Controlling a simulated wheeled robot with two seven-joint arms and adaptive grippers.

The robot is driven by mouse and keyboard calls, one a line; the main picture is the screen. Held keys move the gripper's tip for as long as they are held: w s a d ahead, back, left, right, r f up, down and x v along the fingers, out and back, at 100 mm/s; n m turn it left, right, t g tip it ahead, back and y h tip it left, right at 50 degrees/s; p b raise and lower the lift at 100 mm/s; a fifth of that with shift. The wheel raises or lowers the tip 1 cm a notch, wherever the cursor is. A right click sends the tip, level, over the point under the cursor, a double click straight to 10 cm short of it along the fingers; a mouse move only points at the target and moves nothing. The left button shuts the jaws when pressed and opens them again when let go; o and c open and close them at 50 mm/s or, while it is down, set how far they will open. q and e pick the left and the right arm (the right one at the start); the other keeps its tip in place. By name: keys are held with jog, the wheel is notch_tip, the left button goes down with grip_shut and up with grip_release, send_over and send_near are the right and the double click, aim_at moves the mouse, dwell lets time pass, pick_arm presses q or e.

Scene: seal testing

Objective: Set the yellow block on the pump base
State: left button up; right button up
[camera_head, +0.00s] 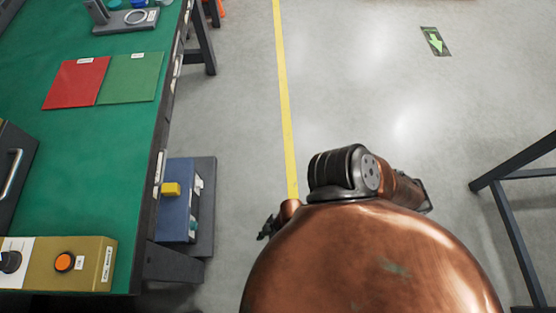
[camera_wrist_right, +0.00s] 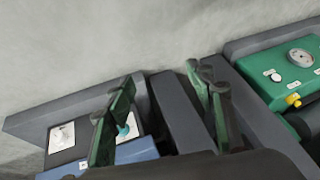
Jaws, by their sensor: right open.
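The yellow block (camera_head: 171,189) shows in the head view on or against the left part of a blue unit (camera_head: 176,218), beside the green table. The blue unit stands on a dark grey base plate (camera_head: 206,205); I cannot tell for sure that this is the pump base. My right gripper (camera_head: 268,228) is to the right of that plate, mostly hidden by my copper arm. In the wrist view my right gripper (camera_wrist_right: 165,112) is open, with nothing seen between its fingers. The blue unit (camera_wrist_right: 140,151) shows behind the left finger. My left gripper is not in view.
The green table (camera_head: 95,160) holds a red sheet (camera_head: 76,82), a green sheet (camera_head: 130,77) and a control box with an orange button (camera_head: 65,262). The wrist view shows a green gauge box (camera_wrist_right: 285,67) at right. Open floor lies right of the yellow line (camera_head: 284,95).

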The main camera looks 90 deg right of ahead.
jog(key=s+d+r+m+g+h, duration=0.1)
jog(key=s+d+r+g, duration=0.1)
jog(key=s, duration=0.5)
jog(key=shift+d+r+h, duration=0.3)
jog(key=shift+d+r, duration=0.15)
jog(key=shift+r, duration=0.45)
jog(key=shift+c, duration=0.2)
